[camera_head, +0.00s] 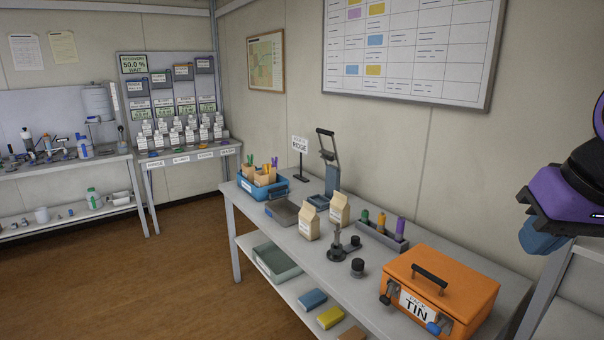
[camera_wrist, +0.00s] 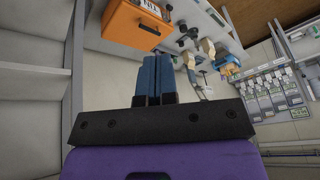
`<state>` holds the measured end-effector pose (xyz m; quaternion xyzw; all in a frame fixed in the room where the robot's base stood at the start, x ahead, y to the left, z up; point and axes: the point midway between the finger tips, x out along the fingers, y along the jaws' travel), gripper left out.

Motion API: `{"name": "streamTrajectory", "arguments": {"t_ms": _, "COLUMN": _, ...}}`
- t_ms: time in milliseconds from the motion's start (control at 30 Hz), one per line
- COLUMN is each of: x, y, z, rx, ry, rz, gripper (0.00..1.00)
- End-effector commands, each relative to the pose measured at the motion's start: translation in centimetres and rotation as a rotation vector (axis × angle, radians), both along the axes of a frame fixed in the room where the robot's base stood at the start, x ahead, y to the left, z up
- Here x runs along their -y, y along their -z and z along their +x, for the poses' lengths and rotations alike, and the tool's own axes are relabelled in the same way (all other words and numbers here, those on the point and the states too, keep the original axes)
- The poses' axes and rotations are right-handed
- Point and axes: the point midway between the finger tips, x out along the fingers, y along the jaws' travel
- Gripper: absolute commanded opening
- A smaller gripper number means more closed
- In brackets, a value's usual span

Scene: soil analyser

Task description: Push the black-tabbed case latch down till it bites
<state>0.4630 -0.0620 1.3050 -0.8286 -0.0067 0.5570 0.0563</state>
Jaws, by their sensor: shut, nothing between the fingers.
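The orange case (camera_head: 440,285) stands closed at the near right end of the bench, with a dark handle on its lid and a TIN label on its front. A black-tabbed latch (camera_head: 387,293) is on its front, left of the label. A blue-tabbed latch (camera_head: 437,325) is right of the label. I cannot tell how far either latch is down. My gripper (camera_head: 543,240) is at the right, above and apart from the case, with its blue fingers shut and empty. In the wrist view the shut fingers (camera_wrist: 155,76) point towards the case (camera_wrist: 130,27); the black-tabbed latch is not clear there.
On the bench (camera_head: 300,245) behind the case are a dark rack (camera_head: 375,235) of coloured bottles, a black press tool (camera_head: 343,245), paper bags (camera_head: 310,222) and a blue bin (camera_head: 262,187). A pale shelf frame (camera_head: 580,275) stands at the right. The air above the case is clear.

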Motion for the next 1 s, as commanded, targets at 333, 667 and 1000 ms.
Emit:
{"name": "streamTrajectory", "arguments": {"t_ms": 333, "x": 0.6, "y": -1.2, "z": -3.3, "rx": 0.075, "ry": -0.046, "rz": -0.1, "gripper": 0.25}}
{"name": "streamTrajectory", "arguments": {"t_ms": 667, "x": 1.0, "y": -0.4, "z": -1.4, "rx": -0.004, "ry": -0.108, "rz": -0.175, "gripper": 0.62}}
{"name": "streamTrajectory", "arguments": {"t_ms": 1000, "x": 1.8, "y": 2.5, "z": 5.0, "rx": -0.232, "ry": -0.326, "rz": -0.43, "gripper": 0.62}}
